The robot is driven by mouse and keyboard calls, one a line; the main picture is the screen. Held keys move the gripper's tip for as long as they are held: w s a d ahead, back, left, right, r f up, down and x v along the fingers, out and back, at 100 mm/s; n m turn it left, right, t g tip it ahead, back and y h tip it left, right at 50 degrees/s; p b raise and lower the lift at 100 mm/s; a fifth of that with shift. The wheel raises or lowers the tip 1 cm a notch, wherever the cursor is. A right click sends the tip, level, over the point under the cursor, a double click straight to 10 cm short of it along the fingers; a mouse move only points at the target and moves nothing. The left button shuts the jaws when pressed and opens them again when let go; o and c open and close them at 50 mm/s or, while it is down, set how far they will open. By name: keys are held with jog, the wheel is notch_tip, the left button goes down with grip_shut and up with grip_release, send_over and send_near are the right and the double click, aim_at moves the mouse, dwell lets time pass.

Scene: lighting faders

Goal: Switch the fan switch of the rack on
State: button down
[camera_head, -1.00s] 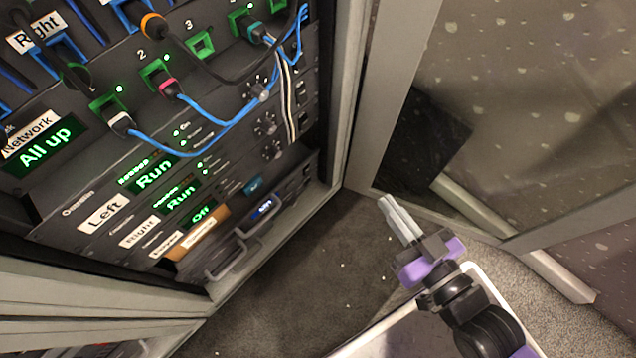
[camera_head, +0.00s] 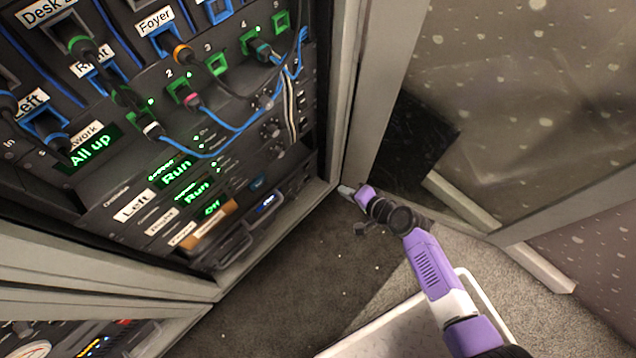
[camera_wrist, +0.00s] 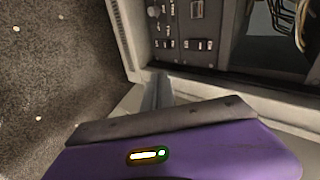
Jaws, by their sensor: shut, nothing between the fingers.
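The rack (camera_head: 75,215) fills the left of the head view, with patch cables, green displays and labelled rows. Its lower rows show two green Run displays and a small Off display (camera_head: 211,208). I cannot make out which control is the fan switch; no fan label is readable. In the wrist view a dark panel of the rack shows small rocker-like switches (camera_wrist: 204,45) and round knobs (camera_wrist: 153,12). My gripper (camera_head: 345,190) is shut and empty, low by the rack's right frame post. In the wrist view its fingers (camera_wrist: 157,90) point toward the panel, apart from the switches.
The open glass door (camera_head: 510,110) stands to the right, with its frame post close to my gripper. Blue cables (camera_head: 225,142) hang across the rack front. The carpet (camera_head: 310,270) between rack and door is clear.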

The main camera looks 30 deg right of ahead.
jog(key=shift+s+a+f+m+y, duration=0.3)
jog(key=shift+s+a+f+y, duration=0.15)
jog(key=shift+s+a, duration=0.3)
jog(key=shift+f, duration=0.1)
jog(key=b, duration=0.6)
send_near(309, 180)
jog(key=x, duration=0.3)
jog(key=f+x, duration=0.1)
jog(key=x, duration=0.1)
jog(key=shift+s+d, duration=0.1)
jog(key=shift+s, duration=0.2)
jog(key=shift+w+r, duration=0.15)
jog(key=shift+w, duration=0.5)
